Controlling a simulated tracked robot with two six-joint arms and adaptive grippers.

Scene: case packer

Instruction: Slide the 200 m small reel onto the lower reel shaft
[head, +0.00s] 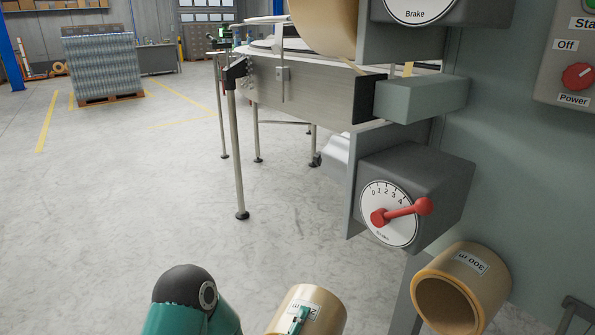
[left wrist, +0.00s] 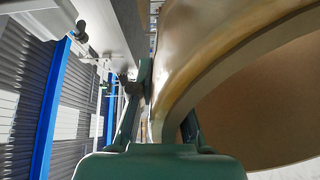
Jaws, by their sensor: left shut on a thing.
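The held small reel (head: 325,312) is a tan tape roll at the bottom of the head view, cut off by the frame edge. Its white label is upside down and partly covered, so I cannot read it fully. My left gripper (head: 300,318) is shut on the reel's wall; one teal finger lies over the label. In the left wrist view, the reel (left wrist: 270,85) fills the right side, its wall between the fingers of the gripper (left wrist: 162,115). A light grey rounded part (head: 337,152) sits behind the lower brake's plate; I cannot tell whether it is the lower shaft. My right gripper is out of view.
The lower brake box (head: 435,180) with a red lever is above and right of the held reel. A reel labelled 300 m (head: 470,270) is at lower right. A large tan reel (head: 325,22) is at the top.

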